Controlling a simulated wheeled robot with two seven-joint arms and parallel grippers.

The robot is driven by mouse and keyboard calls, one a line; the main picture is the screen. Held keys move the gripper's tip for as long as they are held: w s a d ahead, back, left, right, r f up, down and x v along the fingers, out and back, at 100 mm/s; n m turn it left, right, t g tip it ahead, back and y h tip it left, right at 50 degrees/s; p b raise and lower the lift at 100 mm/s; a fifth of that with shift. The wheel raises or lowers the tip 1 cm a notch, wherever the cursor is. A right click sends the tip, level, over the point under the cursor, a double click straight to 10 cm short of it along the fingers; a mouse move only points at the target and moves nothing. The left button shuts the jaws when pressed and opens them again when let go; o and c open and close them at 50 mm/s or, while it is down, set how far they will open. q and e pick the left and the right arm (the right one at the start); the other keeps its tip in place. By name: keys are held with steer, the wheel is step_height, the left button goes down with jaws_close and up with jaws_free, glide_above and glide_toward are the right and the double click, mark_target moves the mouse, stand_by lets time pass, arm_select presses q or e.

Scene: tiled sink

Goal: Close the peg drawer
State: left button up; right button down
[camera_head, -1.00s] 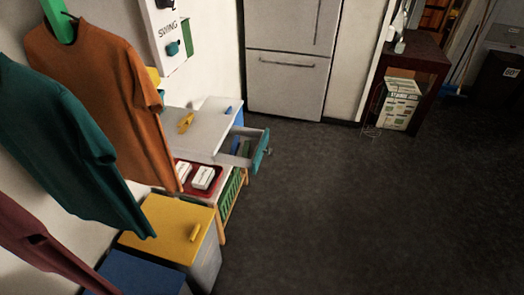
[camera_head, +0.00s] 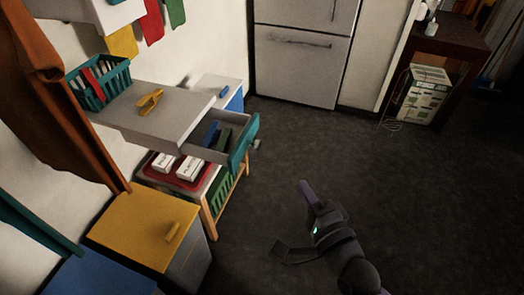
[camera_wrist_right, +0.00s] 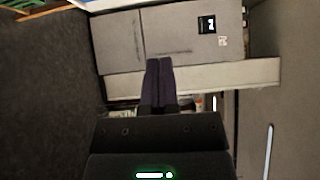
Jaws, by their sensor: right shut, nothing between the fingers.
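The peg drawer (camera_head: 243,141) stands pulled out from under the grey-white counter, left of centre in the head view. Its front is teal with a round knob (camera_head: 257,144), and dark blue and green items lie inside. My right gripper (camera_head: 306,189) is over the dark floor, to the right of and nearer than the drawer, apart from it. Its purple fingers are together and empty, as the right wrist view (camera_wrist_right: 159,64) also shows. The drawer cannot be made out in the right wrist view. My left gripper is not in view.
A yellow clothespin (camera_head: 150,101) and a teal basket (camera_head: 103,84) sit on the counter (camera_head: 180,122). Below the drawer is a red tray (camera_head: 153,174) with white boxes. A yellow-lidded bin (camera_head: 140,222) stands nearer. The floor (camera_head: 340,150) right of the drawer is clear up to the fridge (camera_head: 300,65).

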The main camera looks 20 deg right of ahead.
steer(key=w+a+b, duration=0.1)
steer(key=w+a, duration=0.3)
steer(key=w, duration=0.6)
steer(key=shift+w+b, duration=0.4)
steer(key=shift+a, duration=0.1)
